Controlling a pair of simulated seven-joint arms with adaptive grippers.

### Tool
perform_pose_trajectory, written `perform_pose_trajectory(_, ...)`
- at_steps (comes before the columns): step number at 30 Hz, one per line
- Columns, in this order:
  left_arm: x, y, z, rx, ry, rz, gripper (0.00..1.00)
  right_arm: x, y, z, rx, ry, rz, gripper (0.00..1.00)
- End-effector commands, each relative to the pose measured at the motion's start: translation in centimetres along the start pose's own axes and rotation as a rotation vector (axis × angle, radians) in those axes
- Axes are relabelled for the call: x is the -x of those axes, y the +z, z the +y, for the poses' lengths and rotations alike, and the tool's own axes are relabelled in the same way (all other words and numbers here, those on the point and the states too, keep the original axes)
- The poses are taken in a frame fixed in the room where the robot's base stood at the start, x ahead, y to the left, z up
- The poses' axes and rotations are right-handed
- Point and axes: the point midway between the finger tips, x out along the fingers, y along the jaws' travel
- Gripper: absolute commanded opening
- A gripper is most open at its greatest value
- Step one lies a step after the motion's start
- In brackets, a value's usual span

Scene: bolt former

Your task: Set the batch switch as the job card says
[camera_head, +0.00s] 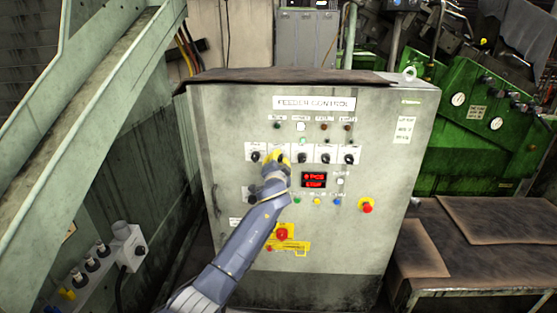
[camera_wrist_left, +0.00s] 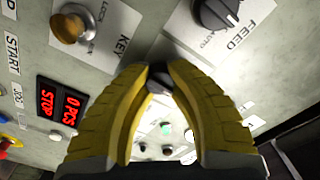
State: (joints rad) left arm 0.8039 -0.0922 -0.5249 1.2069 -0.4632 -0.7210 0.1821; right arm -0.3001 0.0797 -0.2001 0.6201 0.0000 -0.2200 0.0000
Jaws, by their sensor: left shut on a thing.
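The grey control cabinet (camera_head: 355,240) is headed FEEDER CONTROL and has a row of black rotary switches on white plates. My left gripper (camera_head: 278,157) reaches up to the second switch from the left in that row. In the left wrist view, its yellow fingers (camera_wrist_left: 159,75) are shut on a dark knob (camera_wrist_left: 158,84), mostly hidden between the tips. The knob's label is hidden, so I cannot tell whether it is the batch switch. A white card (camera_head: 403,130) is on the cabinet's upper right; its text is too small to read. My right gripper is not in view.
A red display (camera_wrist_left: 59,111) reads 0 PCS and STOP. A FEED knob (camera_wrist_left: 215,12) and a KEY switch (camera_wrist_left: 74,27) lie close to the fingers. Red mushroom buttons (camera_head: 367,206) (camera_head: 282,234) protrude lower down. A sloping grey beam (camera_head: 105,95) stands at left.

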Motion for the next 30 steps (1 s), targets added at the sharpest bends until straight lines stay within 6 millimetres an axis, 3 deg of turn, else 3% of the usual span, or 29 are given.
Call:
perform_pose_trajectory(18,0.03,-0.53,0.03,-0.491,-0.003,0.009,0.00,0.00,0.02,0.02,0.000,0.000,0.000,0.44)
perform_pose_trajectory(30,0.05,-0.55,0.13,-0.665,-0.003,0.010,0.00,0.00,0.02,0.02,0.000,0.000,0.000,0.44)
